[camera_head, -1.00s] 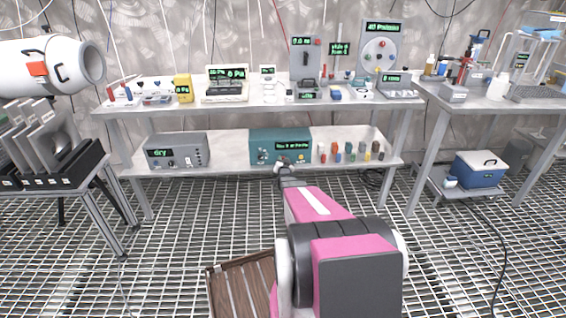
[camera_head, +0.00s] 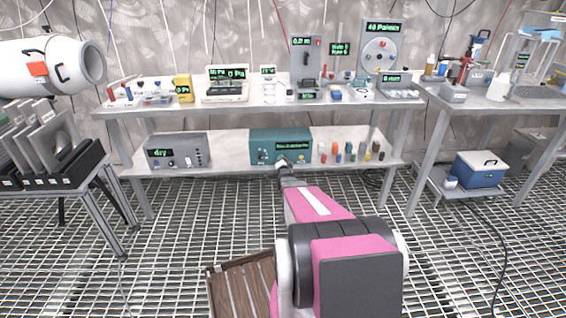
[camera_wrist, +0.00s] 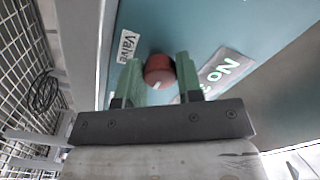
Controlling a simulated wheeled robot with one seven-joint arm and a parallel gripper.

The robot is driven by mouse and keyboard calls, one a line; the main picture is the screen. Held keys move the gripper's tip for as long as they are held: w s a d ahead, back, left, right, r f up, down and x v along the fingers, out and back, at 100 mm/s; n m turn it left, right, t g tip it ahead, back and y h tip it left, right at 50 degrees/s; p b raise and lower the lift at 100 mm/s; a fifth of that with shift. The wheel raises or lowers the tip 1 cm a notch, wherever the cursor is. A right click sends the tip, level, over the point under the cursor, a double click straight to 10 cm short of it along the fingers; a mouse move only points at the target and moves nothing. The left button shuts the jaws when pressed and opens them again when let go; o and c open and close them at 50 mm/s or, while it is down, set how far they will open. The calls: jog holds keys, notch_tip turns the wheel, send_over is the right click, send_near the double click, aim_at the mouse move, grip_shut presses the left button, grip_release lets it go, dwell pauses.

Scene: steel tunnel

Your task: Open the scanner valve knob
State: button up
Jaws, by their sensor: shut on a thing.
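The teal scanner box (camera_head: 262,146), with a green-text display, sits on the lower shelf in the head view. The wrist view shows its teal front panel (camera_wrist: 215,25) close up, with a white label reading "Valve" (camera_wrist: 128,46). Beside that label is a round red-brown knob (camera_wrist: 159,72) with a small white mark on its edge. My gripper (camera_wrist: 158,62) has its two green fingers on either side of the knob and is shut on it. In the head view my gripper (camera_head: 281,163) is small at the box's lower front, and the gripped knob cannot be made out.
A grey "dry" box (camera_head: 176,152) stands left on the lower shelf. Several small coloured bottles (camera_head: 350,152) stand right of the teal box. The upper shelf (camera_head: 230,113) above holds instruments. A wooden crate (camera_head: 240,285) lies on the grated floor beside my arm.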

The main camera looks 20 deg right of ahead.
dwell(0.4)
jog(key=o, duration=0.9)
jog(key=v, duration=1)
jog(key=shift+s+a, duration=0.1)
jog(key=shift+s, duration=0.3)
